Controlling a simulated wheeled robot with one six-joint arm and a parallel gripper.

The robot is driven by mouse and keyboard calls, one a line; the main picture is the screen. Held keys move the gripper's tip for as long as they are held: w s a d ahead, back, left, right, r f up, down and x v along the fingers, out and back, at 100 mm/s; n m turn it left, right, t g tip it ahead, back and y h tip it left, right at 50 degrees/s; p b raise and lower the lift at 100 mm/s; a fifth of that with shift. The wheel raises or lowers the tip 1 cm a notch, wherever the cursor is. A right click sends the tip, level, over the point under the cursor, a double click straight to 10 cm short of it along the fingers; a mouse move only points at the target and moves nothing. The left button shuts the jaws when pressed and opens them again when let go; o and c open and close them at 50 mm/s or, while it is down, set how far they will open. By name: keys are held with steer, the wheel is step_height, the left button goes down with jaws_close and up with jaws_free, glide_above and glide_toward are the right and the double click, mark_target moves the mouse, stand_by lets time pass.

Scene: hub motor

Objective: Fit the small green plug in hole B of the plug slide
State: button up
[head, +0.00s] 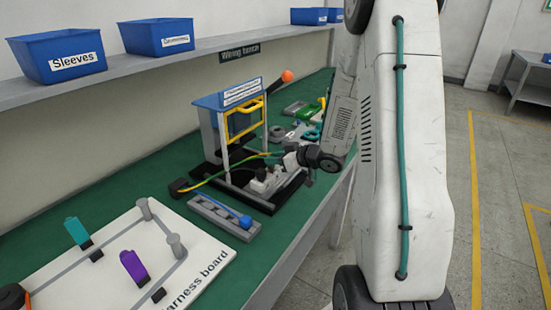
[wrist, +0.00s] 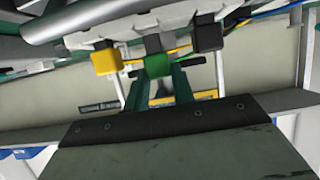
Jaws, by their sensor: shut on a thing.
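The small green plug (wrist: 157,66) is between the fingertips of my gripper (wrist: 159,78) in the wrist view. My gripper is shut on it. A dark grey block (wrist: 153,44) sits directly beyond the plug at a pale part (wrist: 120,32). I cannot tell whether the plug touches that part or sits in a hole. A yellow plug (wrist: 106,61) is left of it and a black one (wrist: 208,36) right of it. In the head view my arm reaches into the blue-topped frame (head: 226,97), and the held plug is not clear. No letter B is readable.
Yellow and green wires run from the frame to a black block (head: 178,188). A grey strip (head: 215,212) with a blue ball (head: 246,222) lies in front. The white harness board (head: 190,268) lies near left. Blue bins (head: 60,52) stand on the shelf above.

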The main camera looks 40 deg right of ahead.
steer(key=shift+f, duration=0.85)
steer(key=o, duration=1)
steer(key=shift+o, duration=0.2)
steer(key=v, duration=0.7)
steer(key=shift+s, duration=0.35)
